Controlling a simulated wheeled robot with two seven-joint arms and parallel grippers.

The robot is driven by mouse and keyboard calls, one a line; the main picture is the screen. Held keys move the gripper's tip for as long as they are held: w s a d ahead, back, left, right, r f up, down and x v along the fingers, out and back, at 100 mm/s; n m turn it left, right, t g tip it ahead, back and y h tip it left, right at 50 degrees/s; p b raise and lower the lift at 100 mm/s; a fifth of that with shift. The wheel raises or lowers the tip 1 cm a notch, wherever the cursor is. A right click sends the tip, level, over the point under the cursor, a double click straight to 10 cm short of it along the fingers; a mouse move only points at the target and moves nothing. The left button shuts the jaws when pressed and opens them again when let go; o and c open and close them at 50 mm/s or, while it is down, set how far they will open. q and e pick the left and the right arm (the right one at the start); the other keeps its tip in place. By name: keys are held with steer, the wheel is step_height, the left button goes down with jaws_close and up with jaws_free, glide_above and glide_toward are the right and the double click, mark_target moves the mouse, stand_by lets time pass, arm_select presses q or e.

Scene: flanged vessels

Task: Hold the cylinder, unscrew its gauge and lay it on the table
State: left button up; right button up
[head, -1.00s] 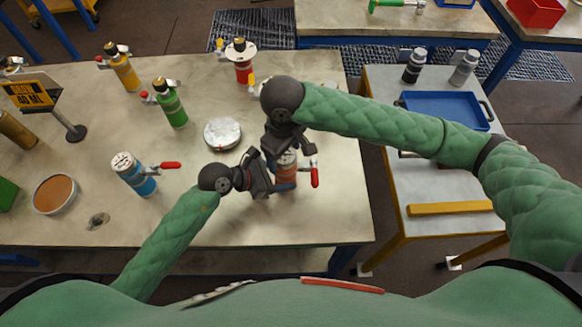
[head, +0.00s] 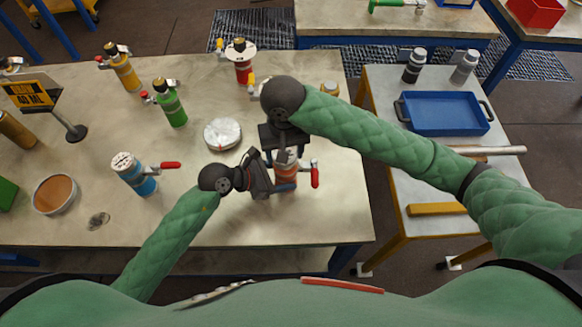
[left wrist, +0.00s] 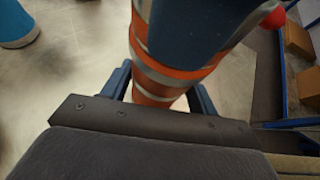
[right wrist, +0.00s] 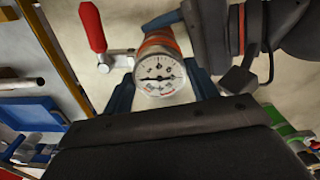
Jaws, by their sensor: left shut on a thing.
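The cylinder (head: 288,174), orange with pale bands and a red-handled valve (head: 315,175), stands upright near the table's front right. It also shows in the left wrist view (left wrist: 165,82). My left gripper (head: 284,187) is shut on its body from the left. The gauge (right wrist: 160,75), a round white dial with a needle, sits on the cylinder's top in the right wrist view. My right gripper (right wrist: 162,90) is open, with one finger on each side of the gauge. Whether the fingers touch it, I cannot tell. In the head view my right gripper partly hides the gauge.
A blue cylinder (head: 132,174), a green one (head: 170,103), a yellow one (head: 122,68) and a red one (head: 241,62) stand on the table (head: 220,220). A round pale disc (head: 222,133) lies behind my left gripper. The front middle is clear.

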arm_select(q)
steer(key=shift+w, duration=0.1)
arm_select(e)
steer(key=c, duration=0.4)
arm_select(q)
steer(key=shift+a, duration=0.1)
arm_select(e)
steer(key=n, duration=1.2)
arm_select(q)
steer(key=shift+w, duration=0.1)
arm_select(e)
steer(key=shift+s+n, duration=0.1)
steer(key=shift+n, duration=0.9)
steer(key=n, duration=0.5)
steer(key=shift+n, duration=0.3)
steer(key=n, duration=0.6)
steer(key=shift+r, duration=0.1)
steer(key=shift+r, duration=1.4)
